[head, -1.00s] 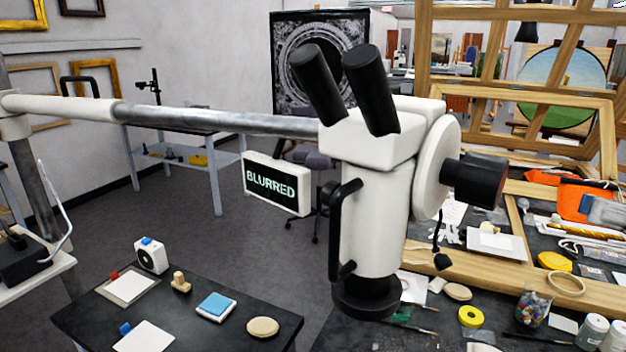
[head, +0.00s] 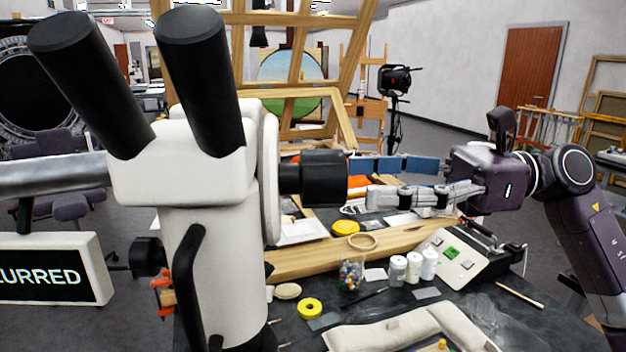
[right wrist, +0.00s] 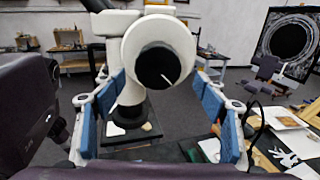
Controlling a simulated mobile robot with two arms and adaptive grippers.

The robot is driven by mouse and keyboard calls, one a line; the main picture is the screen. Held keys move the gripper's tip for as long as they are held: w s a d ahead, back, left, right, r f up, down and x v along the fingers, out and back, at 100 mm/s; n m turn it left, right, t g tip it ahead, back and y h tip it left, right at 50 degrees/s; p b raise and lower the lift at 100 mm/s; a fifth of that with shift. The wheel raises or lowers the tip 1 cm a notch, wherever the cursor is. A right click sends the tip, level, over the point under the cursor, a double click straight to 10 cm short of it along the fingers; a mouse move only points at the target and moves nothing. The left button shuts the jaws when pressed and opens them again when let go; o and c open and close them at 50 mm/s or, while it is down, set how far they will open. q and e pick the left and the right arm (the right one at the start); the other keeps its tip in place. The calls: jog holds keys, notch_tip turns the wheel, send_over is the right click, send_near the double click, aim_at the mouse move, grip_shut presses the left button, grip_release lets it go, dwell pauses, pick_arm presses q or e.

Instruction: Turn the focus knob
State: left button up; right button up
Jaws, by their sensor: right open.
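The white microscope (head: 215,190) with two black eyepieces fills the left half of the head view. Its black focus knob (head: 322,178) sticks out to the right from a round white housing. In the right wrist view the knob (right wrist: 158,66) faces me, with a white line on its face. My right gripper (head: 366,181) is open and empty, just right of the knob and apart from it. Its blue-padded fingers point at the knob, one each side of it in the wrist view. The display (head: 48,272) is cut off at the left and shows "LURRED". My left gripper is out of view.
A wooden frame (head: 290,262) crosses the bench behind the microscope. White bottles (head: 413,267), a jar of coloured bits (head: 351,274) and yellow tape (head: 309,308) stand below my right gripper. A sloped panel with a green button (head: 450,254) lies under it.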

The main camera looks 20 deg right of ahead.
aim_at(324, 181)
jog(key=p+x, duration=0.1)
jog(key=x, duration=0.1)
jog(key=p+x, duration=0.2)
jog(key=x, duration=0.1)
jog(key=shift+s+a+r, duration=0.1)
jog(key=shift+a+r, duration=0.15)
jog(key=shift+a, duration=0.05)
jog(key=shift+a+f, duration=0.15)
jog(key=shift+a, duration=0.3)
jog(key=shift+d, duration=0.1)
jog(key=shift+c, duration=0.3)
jog(key=c, duration=1.1)
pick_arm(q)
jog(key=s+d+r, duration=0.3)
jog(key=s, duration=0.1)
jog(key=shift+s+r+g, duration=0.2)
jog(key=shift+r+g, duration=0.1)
